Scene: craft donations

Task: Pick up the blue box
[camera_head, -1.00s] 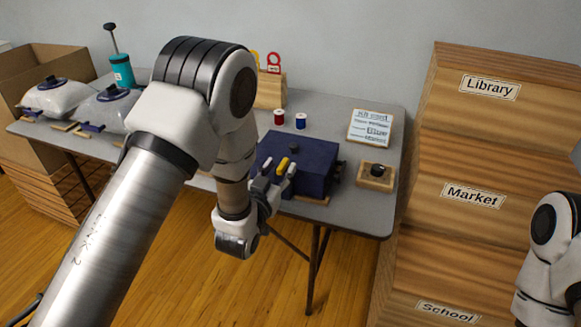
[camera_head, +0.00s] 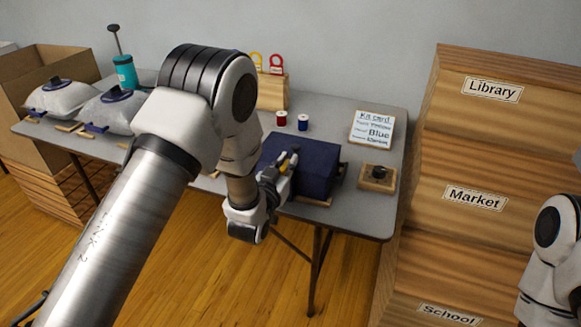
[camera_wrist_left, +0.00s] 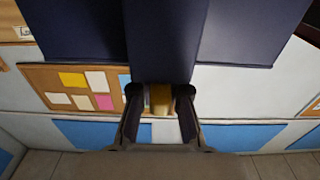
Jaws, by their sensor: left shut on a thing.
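The blue box (camera_head: 312,160) is dark blue and stands near the front right of the grey table, over a light wooden piece. In the left wrist view the blue box (camera_wrist_left: 163,40) fills the top middle, with a dark strip reaching down to the fingertips. My left gripper (camera_head: 286,165) is at the front left side of the box. In the left wrist view my left gripper (camera_wrist_left: 160,96) is shut on the box's near part. The exact contact is partly hidden. My right gripper is out of view.
A wooden block with a black knob (camera_head: 378,178) and a kit card (camera_head: 371,129) lie right of the box. Red (camera_head: 281,118) and blue (camera_head: 303,122) spools stand behind it. Labelled wooden crates (camera_head: 480,140) rise at the right. Grey bags (camera_head: 62,97) sit at the table's left.

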